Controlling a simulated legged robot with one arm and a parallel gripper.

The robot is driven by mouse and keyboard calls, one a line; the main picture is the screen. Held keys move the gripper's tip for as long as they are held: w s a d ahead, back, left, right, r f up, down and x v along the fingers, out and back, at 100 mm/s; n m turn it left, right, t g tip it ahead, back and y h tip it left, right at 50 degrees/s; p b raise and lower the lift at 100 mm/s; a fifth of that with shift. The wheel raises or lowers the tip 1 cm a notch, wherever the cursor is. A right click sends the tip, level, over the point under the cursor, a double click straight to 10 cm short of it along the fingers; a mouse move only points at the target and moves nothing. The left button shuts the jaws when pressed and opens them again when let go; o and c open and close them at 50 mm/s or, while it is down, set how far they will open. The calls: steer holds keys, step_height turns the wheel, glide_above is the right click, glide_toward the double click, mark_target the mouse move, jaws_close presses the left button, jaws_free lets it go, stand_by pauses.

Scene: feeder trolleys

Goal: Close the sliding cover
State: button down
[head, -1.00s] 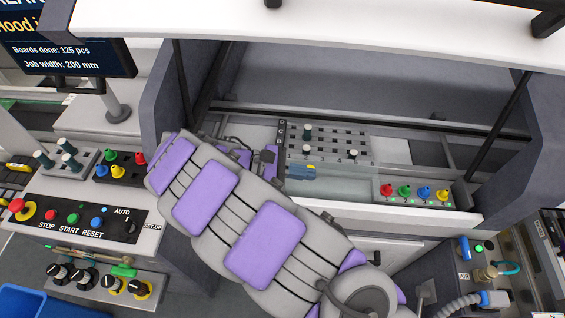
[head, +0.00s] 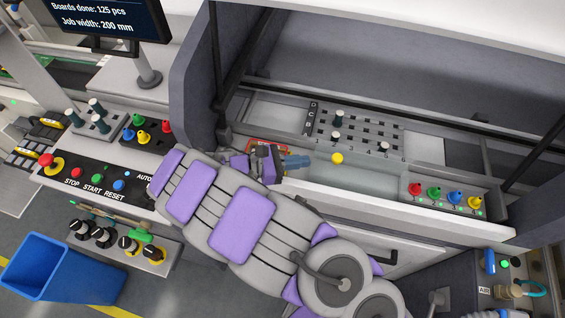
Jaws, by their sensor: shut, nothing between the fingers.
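A pale, glassy panel (head: 365,182), which looks like the sliding cover, lies in the bench recess below the slotted plate. A round yellow knob (head: 337,159) stands at its upper left part. My gripper (head: 307,160) is shut and empty, its blue-grey fingertips just left of the knob and pointing right at it. A small gap seems to show between them. A red-edged patch with some yellow (head: 268,146) shows behind my gripper, mostly hidden by it. My arm also hides the left end of the recess.
The slotted plate with pegs (head: 360,132) lies behind the panel. Colored knobs (head: 436,194) stand at its right. A button panel (head: 95,180), a peg block (head: 95,120) and a blue bin (head: 60,268) are at left. Dark side walls and struts flank the recess.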

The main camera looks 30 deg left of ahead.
mark_target(332, 158)
steer(key=b+x, duration=0.1)
steer(key=x, duration=0.5)
steer(key=shift+w+d+f+b, duration=0.1)
steer(key=shift+w+b, duration=0.1)
steer(key=shift+b, duration=0.15)
